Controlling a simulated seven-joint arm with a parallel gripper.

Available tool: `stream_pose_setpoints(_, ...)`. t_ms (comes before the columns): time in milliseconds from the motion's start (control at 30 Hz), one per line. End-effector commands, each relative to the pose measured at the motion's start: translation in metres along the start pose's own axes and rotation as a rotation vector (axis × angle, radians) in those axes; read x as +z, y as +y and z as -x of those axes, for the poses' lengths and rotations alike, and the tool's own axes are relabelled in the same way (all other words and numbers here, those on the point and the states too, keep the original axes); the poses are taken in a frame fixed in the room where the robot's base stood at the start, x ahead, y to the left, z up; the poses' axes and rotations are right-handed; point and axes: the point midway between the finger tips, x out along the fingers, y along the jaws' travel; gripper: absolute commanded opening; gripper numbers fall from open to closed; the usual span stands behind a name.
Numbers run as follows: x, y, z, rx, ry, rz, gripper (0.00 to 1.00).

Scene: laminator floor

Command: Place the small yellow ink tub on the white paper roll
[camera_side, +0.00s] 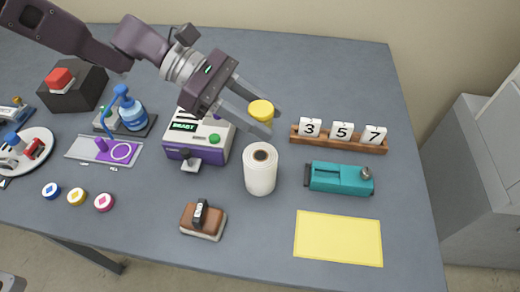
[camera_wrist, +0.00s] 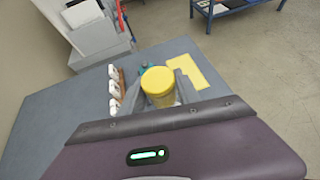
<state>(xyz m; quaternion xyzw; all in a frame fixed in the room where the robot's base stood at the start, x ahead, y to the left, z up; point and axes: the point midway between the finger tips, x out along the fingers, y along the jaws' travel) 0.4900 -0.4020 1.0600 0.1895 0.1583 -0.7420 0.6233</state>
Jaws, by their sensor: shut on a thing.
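The small yellow ink tub (camera_side: 261,110) is held between the fingers of my gripper (camera_side: 264,119), raised above the table. It also shows in the wrist view (camera_wrist: 158,86), with a finger on each side. The white paper roll (camera_side: 260,172) stands upright on the table, its brown core hole facing up. In the side view the tub appears just above and behind the top of the roll, apart from it. The roll cannot be made out in the wrist view, where the tub and gripper block the area below.
A purple and white machine (camera_side: 197,140) stands left of the roll. A wooden rack (camera_side: 338,142) with number blocks and a teal device (camera_side: 340,179) are to the right. A brown block with a handle (camera_side: 203,221) and a yellow sheet (camera_side: 338,238) lie nearer the front.

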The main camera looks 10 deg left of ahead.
Motion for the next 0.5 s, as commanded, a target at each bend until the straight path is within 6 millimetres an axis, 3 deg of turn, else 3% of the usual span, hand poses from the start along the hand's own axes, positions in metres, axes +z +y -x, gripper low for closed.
stream_pose_setpoints(300,-0.058,-0.001,-0.031,-0.004,0.001,0.004,0.0)
stream_pose_setpoints(500,-0.071,-0.001,-0.037,-0.001,0.001,0.0,0.0)
